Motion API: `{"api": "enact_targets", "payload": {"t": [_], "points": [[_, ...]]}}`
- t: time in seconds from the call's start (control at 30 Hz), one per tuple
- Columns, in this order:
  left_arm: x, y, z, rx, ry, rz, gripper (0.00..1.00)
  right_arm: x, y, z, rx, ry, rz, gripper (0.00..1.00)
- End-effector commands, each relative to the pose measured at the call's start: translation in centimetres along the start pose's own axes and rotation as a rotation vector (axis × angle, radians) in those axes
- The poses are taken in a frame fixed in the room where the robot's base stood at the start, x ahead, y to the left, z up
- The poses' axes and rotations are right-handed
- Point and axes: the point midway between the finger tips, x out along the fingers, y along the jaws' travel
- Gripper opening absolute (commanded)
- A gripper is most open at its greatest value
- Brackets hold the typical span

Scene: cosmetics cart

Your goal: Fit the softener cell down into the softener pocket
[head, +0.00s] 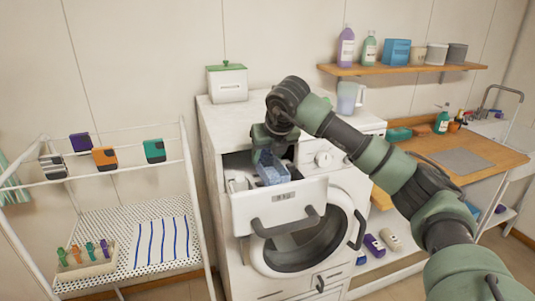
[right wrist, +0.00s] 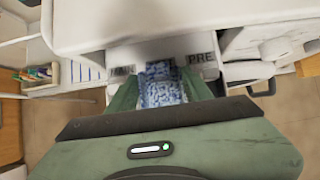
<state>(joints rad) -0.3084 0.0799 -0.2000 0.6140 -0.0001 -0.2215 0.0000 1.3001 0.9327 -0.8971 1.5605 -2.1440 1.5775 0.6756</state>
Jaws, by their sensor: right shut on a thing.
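My right gripper (head: 271,150) points down over the open detergent drawer (head: 279,208) of the washing machine. It is shut on a translucent blue cell (head: 271,170), the softener cell. In the right wrist view the cell (right wrist: 162,90) sits between the two green fingers (right wrist: 161,86). The drawer there (right wrist: 205,45) shows labels reading MAIN at left and PRE at right. The cell is in line with the middle space between these labels and covers most of it, so the softener pocket is hidden. I cannot tell whether the cell touches the drawer. My left gripper is not in view.
The washing machine (head: 232,120) has a round door (head: 305,245) below the drawer. A white box with a green lid (head: 227,84) stands on top. A wire rack (head: 120,225) with coloured clips stands at left. A wooden counter (head: 440,145) and shelf (head: 400,70) are at right.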

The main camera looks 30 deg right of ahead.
Motion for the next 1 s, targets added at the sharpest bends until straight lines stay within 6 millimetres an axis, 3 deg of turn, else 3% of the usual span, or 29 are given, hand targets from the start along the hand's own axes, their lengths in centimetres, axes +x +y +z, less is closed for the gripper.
{"api": "enact_targets", "payload": {"t": [0.1, 0.3, 1.0], "points": [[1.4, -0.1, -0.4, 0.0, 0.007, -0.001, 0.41, 1.4, 0.0, -0.9, 0.0, -0.001, 0.0, 0.0], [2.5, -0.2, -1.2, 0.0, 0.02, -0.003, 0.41, 2.6, 0.0, -1.7, 0.001, -0.001, 0.0, 0.0], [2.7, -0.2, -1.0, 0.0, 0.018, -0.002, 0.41, 2.8, 0.0, -1.8, 0.0, -0.001, 0.0, 0.0]]}}
